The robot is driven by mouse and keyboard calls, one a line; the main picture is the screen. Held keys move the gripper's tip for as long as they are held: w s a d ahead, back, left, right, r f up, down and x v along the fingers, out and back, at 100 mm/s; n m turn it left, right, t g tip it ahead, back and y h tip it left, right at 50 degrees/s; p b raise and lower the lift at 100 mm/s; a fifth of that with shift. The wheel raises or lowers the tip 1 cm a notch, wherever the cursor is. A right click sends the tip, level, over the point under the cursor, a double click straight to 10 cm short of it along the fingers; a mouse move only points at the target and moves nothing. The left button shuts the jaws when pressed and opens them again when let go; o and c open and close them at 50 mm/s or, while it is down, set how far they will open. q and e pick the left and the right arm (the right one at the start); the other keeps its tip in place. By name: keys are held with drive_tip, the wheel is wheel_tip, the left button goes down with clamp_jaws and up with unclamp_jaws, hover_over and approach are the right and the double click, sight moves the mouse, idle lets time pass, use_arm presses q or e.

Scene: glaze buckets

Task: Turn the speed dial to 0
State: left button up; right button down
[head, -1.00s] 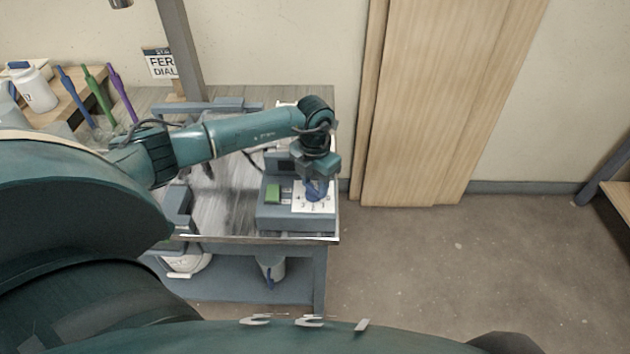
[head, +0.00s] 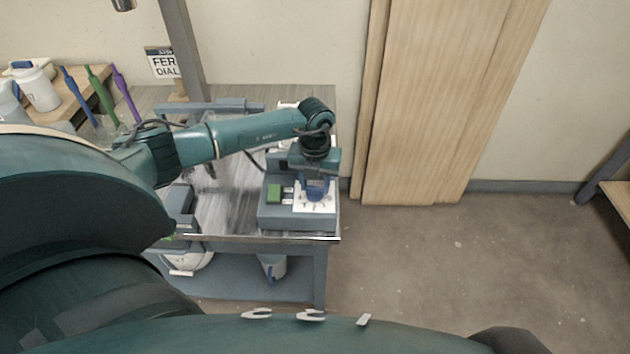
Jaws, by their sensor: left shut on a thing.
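The speed dial (head: 315,187) is a blue knob on a white plate with numbers (head: 316,207), on top of a grey control box (head: 297,220) at the front right of the metal table. My left gripper (head: 315,180) reaches down over it from above and is shut on the knob. The gripper and wrist hide the upper part of the dial and plate, so the setting cannot be read. A green button (head: 274,193) sits on the box to the left of the dial. My right gripper is out of view.
A grey post (head: 182,50) rises at the back, by a sign (head: 162,63). Blue, green and purple handled tools and white containers (head: 40,88) stand at the left.

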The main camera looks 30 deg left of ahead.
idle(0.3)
use_arm(q)
drive_tip(key=o, duration=1)
drive_tip(key=shift+r, duration=0.1)
wheel_tip(320, 180, up, 13)
drive_tip(key=shift+b, duration=0.4)
